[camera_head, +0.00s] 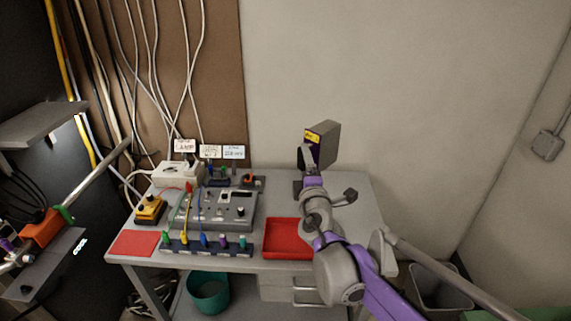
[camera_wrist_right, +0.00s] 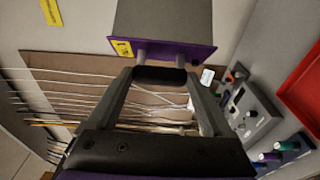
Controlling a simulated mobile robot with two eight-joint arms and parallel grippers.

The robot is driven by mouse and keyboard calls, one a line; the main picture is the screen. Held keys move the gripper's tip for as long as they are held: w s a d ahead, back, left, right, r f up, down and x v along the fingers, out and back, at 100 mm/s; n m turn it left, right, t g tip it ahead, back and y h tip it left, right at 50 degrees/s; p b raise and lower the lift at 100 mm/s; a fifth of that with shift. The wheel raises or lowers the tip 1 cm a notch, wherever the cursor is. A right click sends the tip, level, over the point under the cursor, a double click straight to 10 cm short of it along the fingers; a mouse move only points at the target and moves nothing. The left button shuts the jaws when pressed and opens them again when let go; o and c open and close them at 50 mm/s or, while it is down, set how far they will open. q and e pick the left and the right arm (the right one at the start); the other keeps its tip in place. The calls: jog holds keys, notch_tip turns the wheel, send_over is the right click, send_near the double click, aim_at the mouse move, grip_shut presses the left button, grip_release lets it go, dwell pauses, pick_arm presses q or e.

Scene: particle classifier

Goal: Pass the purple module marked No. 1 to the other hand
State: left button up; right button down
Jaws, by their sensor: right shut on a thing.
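The module (camera_head: 328,145) is a grey box with a yellow label, held up above the back right of the table against the wall. In the right wrist view its purple face plate (camera_wrist_right: 180,52) shows, with a yellow label and a dark handle on two posts. My right gripper (camera_head: 308,158) is shut on that handle; in the wrist view its two fingers (camera_wrist_right: 163,77) meet the handle's ends. The number on the label is too small to read. I do not see my left gripper.
The grey table (camera_head: 280,180) carries a grey control box (camera_head: 215,210), a row of coloured plugs, a white unit (camera_head: 180,172) and a yellow-orange box (camera_head: 150,210). A red tray (camera_head: 287,238) is at the front, beside my right arm. A red mat (camera_head: 133,243) lies at front left.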

jog(key=shift+w+d+f, duration=0.1)
jog(key=shift+w+d, duration=0.25)
jog(key=shift+d, duration=0.1)
jog(key=shift+m+h, duration=0.3)
jog(key=shift+h, duration=0.2)
